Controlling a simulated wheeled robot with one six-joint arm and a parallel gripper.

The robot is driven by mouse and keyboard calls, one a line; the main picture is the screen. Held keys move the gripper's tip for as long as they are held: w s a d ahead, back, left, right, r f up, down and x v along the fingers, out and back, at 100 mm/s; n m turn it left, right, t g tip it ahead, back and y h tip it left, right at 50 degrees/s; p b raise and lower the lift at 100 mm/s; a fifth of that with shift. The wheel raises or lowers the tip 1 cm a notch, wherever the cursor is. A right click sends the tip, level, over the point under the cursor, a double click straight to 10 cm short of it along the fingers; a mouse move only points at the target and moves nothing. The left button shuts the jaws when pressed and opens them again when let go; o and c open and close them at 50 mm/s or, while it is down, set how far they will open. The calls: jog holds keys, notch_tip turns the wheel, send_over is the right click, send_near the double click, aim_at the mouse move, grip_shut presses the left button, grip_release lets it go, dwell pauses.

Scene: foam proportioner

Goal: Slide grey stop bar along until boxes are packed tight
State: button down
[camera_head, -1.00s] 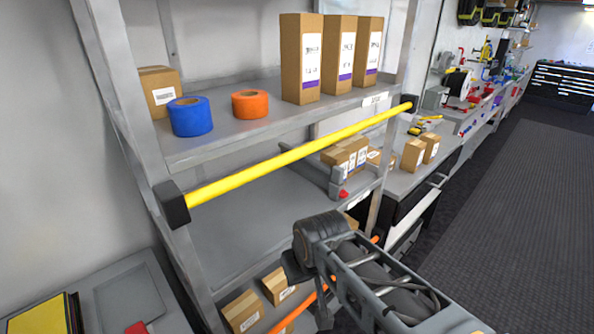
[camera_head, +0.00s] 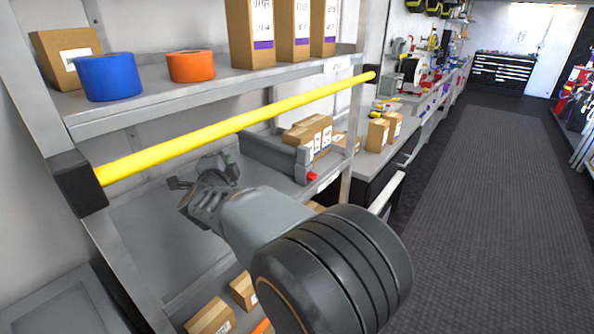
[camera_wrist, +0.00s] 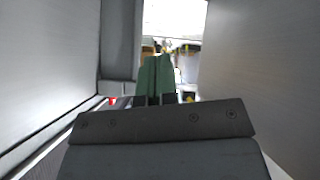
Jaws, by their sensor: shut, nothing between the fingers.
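The grey stop bar (camera_head: 270,154) lies across the middle shelf in the head view, with an upright end piece and a red knob (camera_head: 312,176) at the shelf's front edge. Several brown boxes (camera_head: 310,132) stand close together behind it; any gap between bar and boxes is hidden. My gripper (camera_head: 230,165) is inside the middle shelf, left of the bar, beneath the yellow rail. Its green fingers (camera_wrist: 155,78) are together and empty in the wrist view. Contact with the bar cannot be told. The red knob also shows in the wrist view (camera_wrist: 112,101).
A yellow rail (camera_head: 240,122) crosses the shelf front above my arm. The upper shelf (camera_head: 205,108) holds blue tape (camera_head: 109,77), orange tape (camera_head: 190,66) and tall boxes (camera_head: 250,35). More boxes (camera_head: 210,316) lie on the lower shelf. The middle shelf's left part is clear.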

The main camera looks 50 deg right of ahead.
jog(key=s+d+f+m+g+h+b, duration=0.2)
jog(key=s+d+f+m+g+h, duration=0.4)
jog(key=m+g, duration=0.4)
jog(key=p, duration=0.1)
send_near(302, 153)
jog(key=shift+m+g+y, duration=0.3)
jog(key=shift+m, duration=0.1)
jog(key=d, duration=0.5)
jog(key=w+d, duration=0.1)
jog(key=d, duration=0.1)
jog(key=shift+d+r, duration=0.1)
jog(key=shift+d, duration=0.15)
jog(key=shift+d+b, duration=0.4)
jog(key=shift+b, duration=0.05)
jog(key=shift+r, duration=0.15)
jog(key=shift+a, duration=0.1)
